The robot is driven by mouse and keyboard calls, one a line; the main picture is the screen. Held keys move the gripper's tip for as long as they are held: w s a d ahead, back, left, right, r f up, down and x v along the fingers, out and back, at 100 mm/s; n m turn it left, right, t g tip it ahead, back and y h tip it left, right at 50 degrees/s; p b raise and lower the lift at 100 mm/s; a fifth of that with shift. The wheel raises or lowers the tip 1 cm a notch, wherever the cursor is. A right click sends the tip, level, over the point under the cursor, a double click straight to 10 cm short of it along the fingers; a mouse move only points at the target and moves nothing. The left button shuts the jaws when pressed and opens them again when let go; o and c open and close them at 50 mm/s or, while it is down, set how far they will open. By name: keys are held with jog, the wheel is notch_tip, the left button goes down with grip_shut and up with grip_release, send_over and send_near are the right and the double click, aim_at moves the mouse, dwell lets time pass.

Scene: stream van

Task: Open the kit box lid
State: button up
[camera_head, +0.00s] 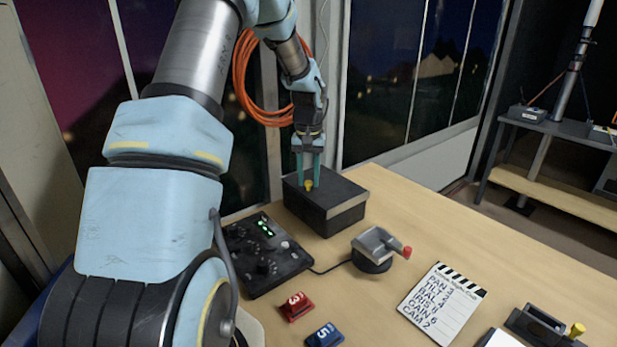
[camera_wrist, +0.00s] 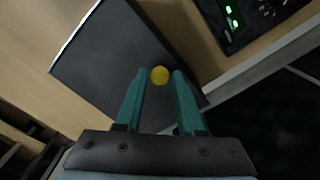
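The kit box (camera_head: 340,217) is a dark box at the back of the table, with its black lid (camera_head: 335,189) lying flat and closed on it. A small yellow knob (camera_head: 308,185) stands near the lid's edge; it also shows in the wrist view (camera_wrist: 160,75). My gripper (camera_head: 308,182) points down over the lid with its two teal fingers apart. In the wrist view my gripper's fingertips (camera_wrist: 160,72) are on either side of the knob, with a narrow gap at least on the right. I cannot tell whether the left finger touches it.
A black control panel (camera_head: 262,255) with green lights stands left in front of the box. A grey device with a red-tipped lever (camera_head: 375,248) is close to the box's front. Red (camera_head: 296,306) and blue (camera_head: 324,335) blocks and a notepad (camera_head: 441,304) lie nearer. The table right of the box is clear.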

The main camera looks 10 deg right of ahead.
grip_shut()
dwell(1.0)
